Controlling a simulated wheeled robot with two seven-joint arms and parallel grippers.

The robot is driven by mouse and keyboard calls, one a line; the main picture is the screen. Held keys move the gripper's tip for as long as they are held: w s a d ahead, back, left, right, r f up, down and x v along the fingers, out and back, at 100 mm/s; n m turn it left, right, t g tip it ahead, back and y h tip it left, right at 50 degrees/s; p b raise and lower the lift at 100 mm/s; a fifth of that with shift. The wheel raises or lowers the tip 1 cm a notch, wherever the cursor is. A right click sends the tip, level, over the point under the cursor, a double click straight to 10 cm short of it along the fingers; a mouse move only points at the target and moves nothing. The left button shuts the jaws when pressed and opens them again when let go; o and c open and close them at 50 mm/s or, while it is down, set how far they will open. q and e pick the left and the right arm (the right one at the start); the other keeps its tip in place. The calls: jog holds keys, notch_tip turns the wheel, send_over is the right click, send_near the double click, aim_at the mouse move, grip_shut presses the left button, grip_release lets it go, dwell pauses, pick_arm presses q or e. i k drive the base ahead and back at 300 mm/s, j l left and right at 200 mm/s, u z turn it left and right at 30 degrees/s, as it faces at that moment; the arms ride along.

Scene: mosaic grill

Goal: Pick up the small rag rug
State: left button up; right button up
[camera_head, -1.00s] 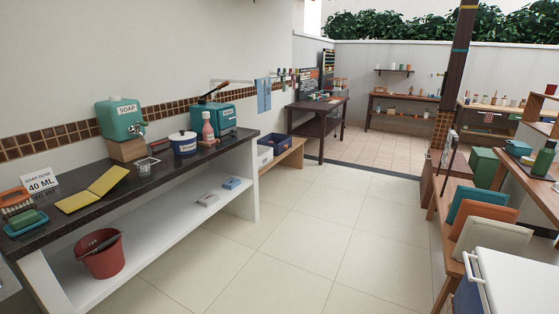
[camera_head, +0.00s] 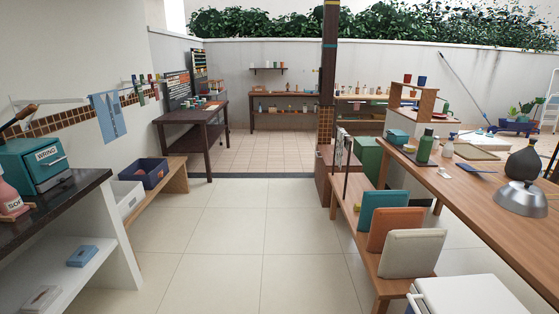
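I cannot make out a small rag rug anywhere in the head view. Neither of my grippers is in view. A light blue cloth (camera_head: 108,117) hangs from a rail on the left wall, with several smaller cloths beside it. A blue bin (camera_head: 148,175) and a white bin (camera_head: 126,200) sit on a low wooden bench at the left; their contents are too small to tell.
A dark counter (camera_head: 60,205) with a teal wringer box (camera_head: 38,165) stands at the left. A bench with teal, orange and cream cushions (camera_head: 412,254) and a long wooden table (camera_head: 480,190) stand at the right. The tiled floor (camera_head: 240,230) between is clear.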

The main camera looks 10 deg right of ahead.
aim_at(341, 142)
jog(key=i+z, duration=0.15)
jog(key=i, duration=1.05)
jog(key=i+z, duration=0.15)
jog(key=i, duration=1.05)
